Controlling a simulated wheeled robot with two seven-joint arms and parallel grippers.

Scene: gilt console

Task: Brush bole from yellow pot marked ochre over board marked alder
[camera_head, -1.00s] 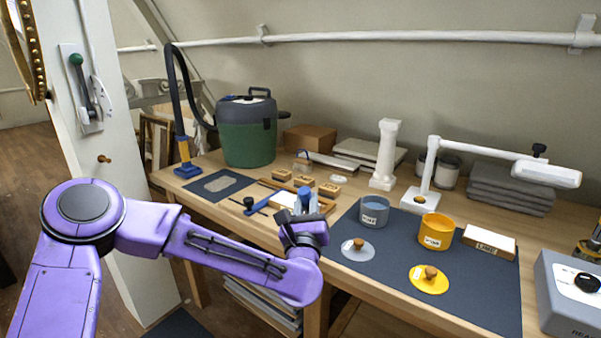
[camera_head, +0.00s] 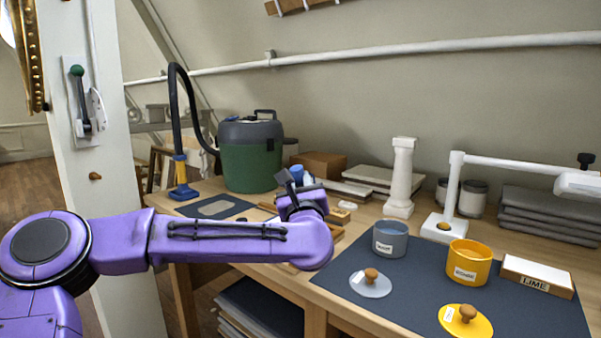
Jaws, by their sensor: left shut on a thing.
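The yellow pot (camera_head: 469,264) stands open on the dark mat (camera_head: 345,275). Its white label is small and looks like ochre. A pale board (camera_head: 537,275) right of it has a label that reads LIME. I see no board marked alder. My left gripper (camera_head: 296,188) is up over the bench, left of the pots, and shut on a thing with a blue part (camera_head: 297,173). Most of this thing is hidden by the gripper, so I cannot tell whether it is a brush. My right gripper is not in view.
A grey-blue pot (camera_head: 390,239) stands left of the yellow one. A grey lid (camera_head: 370,287) and a yellow lid (camera_head: 465,323) lie in front. A white column (camera_head: 400,178), a white lamp (camera_head: 453,190) and a green vacuum (camera_head: 249,160) stand behind.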

